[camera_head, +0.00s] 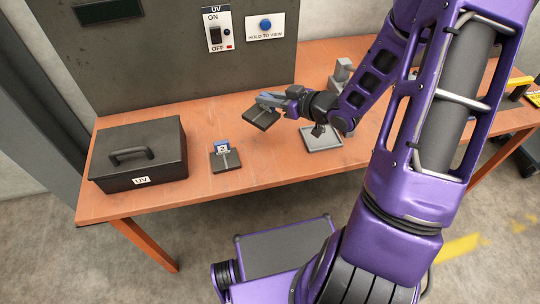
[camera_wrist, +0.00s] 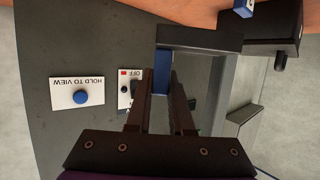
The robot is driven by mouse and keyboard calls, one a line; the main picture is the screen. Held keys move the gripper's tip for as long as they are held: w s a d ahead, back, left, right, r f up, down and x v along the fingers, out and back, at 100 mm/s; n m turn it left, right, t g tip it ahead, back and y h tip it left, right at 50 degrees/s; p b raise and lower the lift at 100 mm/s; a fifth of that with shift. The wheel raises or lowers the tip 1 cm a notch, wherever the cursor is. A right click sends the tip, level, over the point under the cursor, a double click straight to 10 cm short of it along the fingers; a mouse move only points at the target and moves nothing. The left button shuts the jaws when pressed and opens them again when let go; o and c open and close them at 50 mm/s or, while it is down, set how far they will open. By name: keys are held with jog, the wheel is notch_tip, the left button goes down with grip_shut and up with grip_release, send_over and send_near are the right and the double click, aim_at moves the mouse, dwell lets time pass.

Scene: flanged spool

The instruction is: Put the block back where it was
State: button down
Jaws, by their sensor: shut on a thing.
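My gripper (camera_head: 268,100) is shut on a blue block (camera_wrist: 162,72), which shows between the fingertips in the wrist view. In the head view my gripper mostly hides this block. A second blue block (camera_head: 221,146) with a white label reading 2 sits on another dark stand (camera_head: 229,164), to the left and nearer the front edge. Part of that block also shows at the top of the wrist view (camera_wrist: 243,8).
A black lidded box (camera_head: 150,165) marked UV stands at the table's left. A grey tray (camera_head: 323,137) lies right of my gripper. The back panel (camera_head: 170,60) carries a UV switch (camera_head: 217,30) and a blue HOLD TO VIEW button (camera_head: 265,24). The front middle of the table is clear.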

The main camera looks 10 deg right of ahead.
aim_at(275, 114)
jog(key=shift+s+d+f+n+g+y, duration=0.3)
jog(key=shift+s+f+n+y, duration=0.1)
jog(key=shift+s, duration=0.2)
jog(key=shift+s+d+f+n+g+y, duration=0.3)
jog(key=shift+s+f, duration=0.1)
jog(key=shift+s, duration=0.2)
notch_tip(275, 114, down, 10)
jog(key=b, duration=0.3)
jog(key=shift+s, duration=0.15)
jog(key=shift+f, duration=0.2)
jog(key=c, duration=0.8)
grip_release()
jog(key=shift+s+d+r, duration=0.1)
jog(key=shift+r, duration=0.15)
jog(key=p+v, duration=0.1)
jog(key=v, duration=1)
jog(key=shift+s+d+p, duration=0.25)
jog(key=shift+d+p, duration=0.1)
